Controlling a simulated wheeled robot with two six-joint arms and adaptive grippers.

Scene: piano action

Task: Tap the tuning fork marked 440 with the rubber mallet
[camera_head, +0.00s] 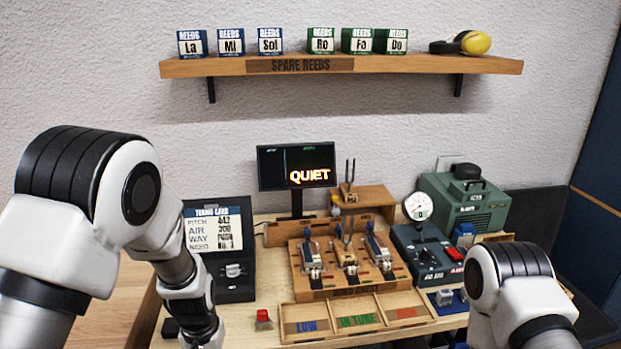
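One tuning fork (350,172) stands upright on a small wooden box at the back of the bench, beside the dark screen. A second fork-like metal piece (347,232) rises from the middle of the wooden reed rack. Any number on either is too small to read. I cannot make out a rubber mallet for certain. My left arm comes down at the left, and its fingers are beyond the bottom edge. My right arm is at the lower right, and its gripper is out of the picture. Both arms are apart from the forks.
A screen (297,166) reads QUIET. A wooden tray (355,317) with coloured labels lies in front of the rack (350,293). A red-topped piece (263,319) stands left of it. A gauge box (428,262) and green machine (466,205) stand right. A shelf (400,66) hangs above.

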